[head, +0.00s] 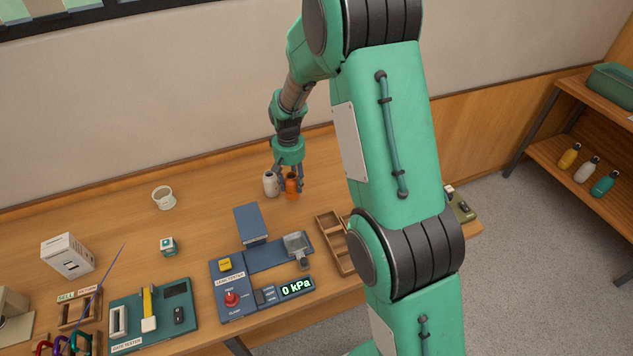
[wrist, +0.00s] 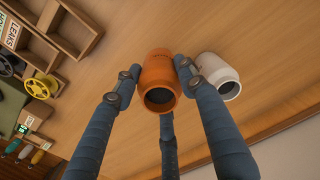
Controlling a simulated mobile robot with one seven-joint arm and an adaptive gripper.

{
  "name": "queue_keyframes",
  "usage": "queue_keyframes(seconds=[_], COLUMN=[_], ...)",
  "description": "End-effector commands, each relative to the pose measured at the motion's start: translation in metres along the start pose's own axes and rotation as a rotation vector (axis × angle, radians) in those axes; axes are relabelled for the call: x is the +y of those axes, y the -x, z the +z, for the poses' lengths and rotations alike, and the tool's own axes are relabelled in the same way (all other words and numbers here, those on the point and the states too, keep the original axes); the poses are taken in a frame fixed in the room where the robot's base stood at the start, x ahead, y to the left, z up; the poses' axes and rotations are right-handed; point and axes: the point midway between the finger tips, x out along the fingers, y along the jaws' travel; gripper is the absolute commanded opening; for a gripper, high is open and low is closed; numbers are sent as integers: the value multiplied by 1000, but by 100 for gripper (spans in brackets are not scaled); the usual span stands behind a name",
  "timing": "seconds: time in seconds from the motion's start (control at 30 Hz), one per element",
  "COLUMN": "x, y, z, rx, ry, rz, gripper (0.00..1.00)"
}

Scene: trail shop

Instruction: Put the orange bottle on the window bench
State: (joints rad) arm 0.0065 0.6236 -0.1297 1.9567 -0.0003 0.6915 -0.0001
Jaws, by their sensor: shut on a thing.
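The orange bottle (head: 292,187) stands on the wooden counter (head: 215,200) towards the wall. It also shows in the wrist view (wrist: 158,76), with its dark open mouth facing the camera. My gripper (head: 288,181) is shut on the orange bottle, with its blue fingers on either side of it; they also show in the wrist view (wrist: 157,75). A white bottle (head: 270,183) stands close beside the orange one and shows in the wrist view (wrist: 219,77). I cannot tell whether the orange bottle touches the counter. I cannot make out a window bench in either view.
A blue box (head: 250,223) and a blue tester (head: 235,290) reading 0 kPa lie nearer the front. A wooden divided tray (head: 328,228) is to the right. A white cup (head: 163,198) stands left. A shelf (head: 540,150) at far right holds yellow, white and teal bottles.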

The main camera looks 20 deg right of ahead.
Motion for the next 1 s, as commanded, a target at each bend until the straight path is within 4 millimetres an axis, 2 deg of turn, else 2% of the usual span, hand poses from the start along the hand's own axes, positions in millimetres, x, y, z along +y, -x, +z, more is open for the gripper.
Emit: queue_keyframes(seconds=[0.37, 1.0], x=[31, 89], y=[9, 15], z=[40, 147], rx=[1, 1], ry=[-45, -150], rz=[0, 0], gripper=[4, 4])
